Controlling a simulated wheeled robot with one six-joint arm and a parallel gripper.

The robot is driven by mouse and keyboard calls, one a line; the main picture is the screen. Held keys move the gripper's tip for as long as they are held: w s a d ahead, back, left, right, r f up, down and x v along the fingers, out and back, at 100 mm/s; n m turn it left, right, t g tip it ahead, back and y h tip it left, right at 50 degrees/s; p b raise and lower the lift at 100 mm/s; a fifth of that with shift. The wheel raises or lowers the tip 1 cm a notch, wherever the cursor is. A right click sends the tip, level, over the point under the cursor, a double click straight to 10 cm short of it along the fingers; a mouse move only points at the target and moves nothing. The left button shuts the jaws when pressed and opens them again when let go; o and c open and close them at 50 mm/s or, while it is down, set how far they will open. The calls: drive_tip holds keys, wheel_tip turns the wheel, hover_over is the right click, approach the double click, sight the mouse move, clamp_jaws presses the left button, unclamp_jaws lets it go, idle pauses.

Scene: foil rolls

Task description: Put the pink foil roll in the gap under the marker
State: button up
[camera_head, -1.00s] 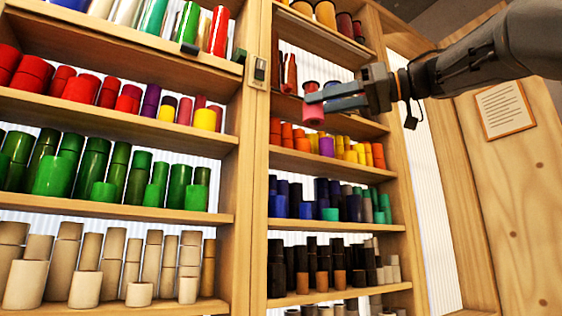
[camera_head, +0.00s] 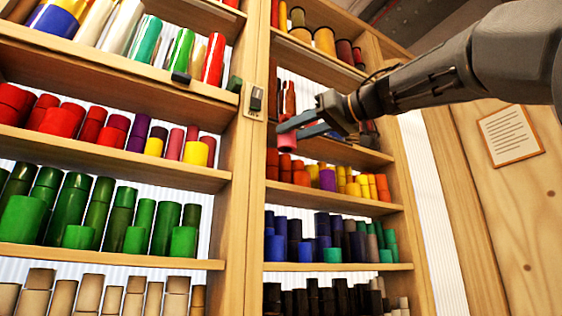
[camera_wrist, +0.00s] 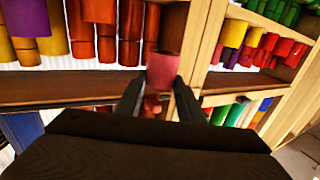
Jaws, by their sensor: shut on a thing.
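My gripper (camera_head: 284,134) is shut on the pink foil roll (camera_head: 287,144), in front of the right-hand shelf section near the upright post. In the wrist view the pink roll (camera_wrist: 163,68) sits between the two dark fingers (camera_wrist: 160,92), with shelves behind it. A small dark marker (camera_head: 180,78) is fixed on the front edge of the upper left shelf, and a dark green one (camera_head: 234,84) is near its right end. I cannot tell which is the task's marker. Below that shelf stands a row of red, purple, yellow and pink rolls (camera_head: 192,141); no clear gap is discernible.
An upright wooden post (camera_head: 245,190) with a small switch plate (camera_head: 255,98) divides the two sections. Orange and yellow rolls (camera_head: 345,180) stand just below my gripper. Green rolls (camera_head: 100,215) fill the lower left shelf. A paper notice (camera_head: 510,135) hangs on the right wall.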

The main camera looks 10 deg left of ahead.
sight(281, 148)
drive_tip(key=w+a, duration=0.1)
drive_tip(key=w+a+f+p, duration=0.1)
drive_tip(key=w, duration=0.1)
drive_tip(key=w+a+f, duration=0.1)
drive_tip(key=w+a, duration=0.1)
drive_tip(key=shift+f, duration=1.9)
drive_tip(key=shift+w+f+p, duration=0.15)
drive_tip(key=shift+f+p, duration=0.15)
drive_tip(key=shift+f, duration=0.3)
drive_tip(key=shift+f, duration=0.2)
drive_tip(key=o, duration=0.8)
drive_tip(key=shift+r, duration=0.1)
